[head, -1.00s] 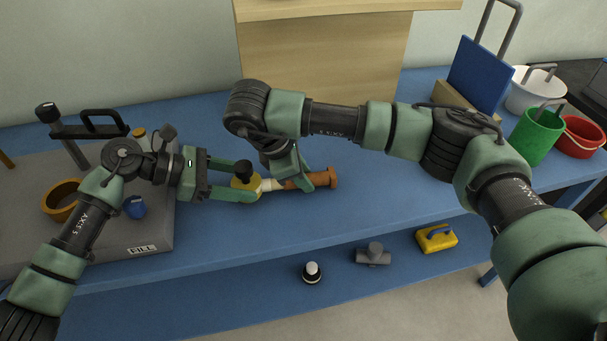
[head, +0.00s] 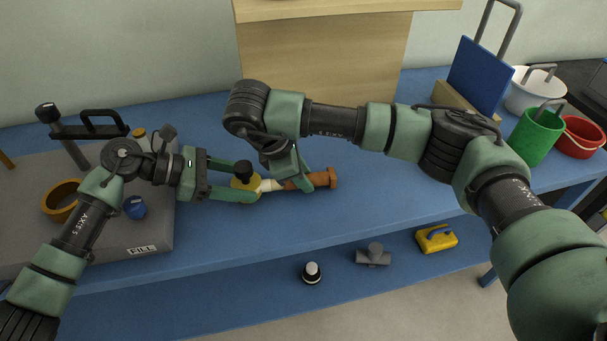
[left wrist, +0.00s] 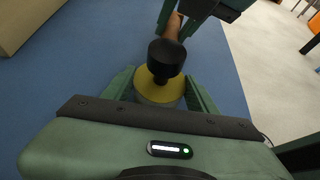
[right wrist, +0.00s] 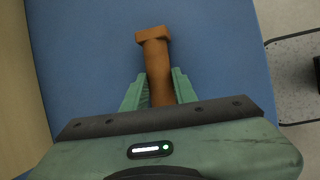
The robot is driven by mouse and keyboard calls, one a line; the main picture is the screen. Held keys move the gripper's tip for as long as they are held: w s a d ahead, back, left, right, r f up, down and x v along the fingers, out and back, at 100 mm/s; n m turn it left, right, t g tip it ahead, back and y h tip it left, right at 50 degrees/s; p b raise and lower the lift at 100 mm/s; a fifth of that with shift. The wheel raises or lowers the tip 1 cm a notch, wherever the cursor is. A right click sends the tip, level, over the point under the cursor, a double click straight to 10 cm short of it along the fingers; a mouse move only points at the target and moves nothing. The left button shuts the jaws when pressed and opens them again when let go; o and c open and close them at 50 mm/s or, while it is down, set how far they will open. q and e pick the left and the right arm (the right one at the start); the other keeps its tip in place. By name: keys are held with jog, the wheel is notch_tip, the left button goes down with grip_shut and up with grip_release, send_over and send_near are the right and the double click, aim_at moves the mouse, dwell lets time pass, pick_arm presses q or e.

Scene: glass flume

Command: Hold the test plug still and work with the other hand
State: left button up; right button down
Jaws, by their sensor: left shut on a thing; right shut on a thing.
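The yellow body (head: 241,187) with a black knob (head: 243,168) on top, which looks like the test plug, is above the blue bench. My left gripper (head: 247,180) is shut on it; the left wrist view shows the yellow body (left wrist: 151,86) between both fingers, partly under the knob. A pale tapered part (head: 269,185) leads from it to a brown-orange piece (head: 325,179) with a wider end. My right gripper (head: 304,178) is shut on this brown piece, also seen in the right wrist view (right wrist: 155,60). Whether the two pieces are joined is unclear.
A grey block (head: 153,235) marked FILL, with an orange ring (head: 60,201) and a blue knob (head: 134,208), is at left. A wooden panel (head: 325,60) stands behind. Green (head: 537,136) and red (head: 583,137) buckets are at right.

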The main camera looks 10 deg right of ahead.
aim_at(318, 176)
jog(key=shift+s+d, duration=0.1)
jog(key=shift+d, duration=1.4)
jog(key=shift+r, duration=2.5)
pick_arm(q)
jog(key=o, duration=1.1)
jog(key=shift+c, duration=0.2)
